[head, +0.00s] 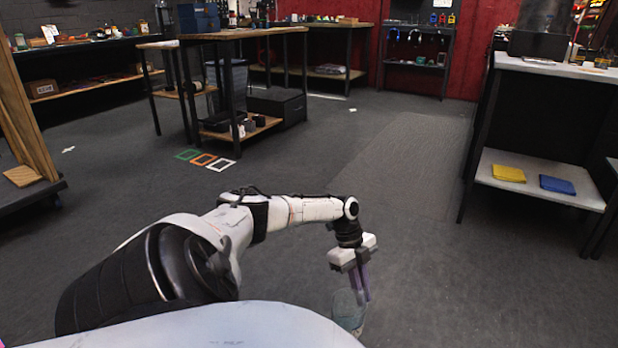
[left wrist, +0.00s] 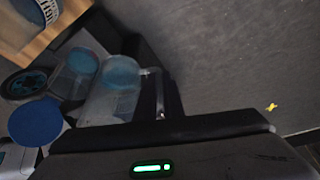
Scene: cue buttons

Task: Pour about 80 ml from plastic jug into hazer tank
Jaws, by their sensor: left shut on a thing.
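My left gripper (head: 364,288) hangs from the outstretched left arm in the head view, fingers pointing down. It is shut on a clear, pale bluish container (head: 346,314), which looks like the plastic jug. The container is held above the floor, partly cut off by the white surface at the bottom; its fill level cannot be read. The left wrist view shows a see-through container with blue round faces (left wrist: 120,72), dim and hard to make out. I cannot identify the hazer tank with certainty in either view. My right gripper is in neither view.
A wooden-topped workbench (head: 240,34) stands at the back left. A shelf unit (head: 540,177) on the right holds a yellow cloth (head: 509,173) and a blue cloth (head: 557,185). Coloured square frames (head: 203,159) lie on the floor. The middle floor is clear.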

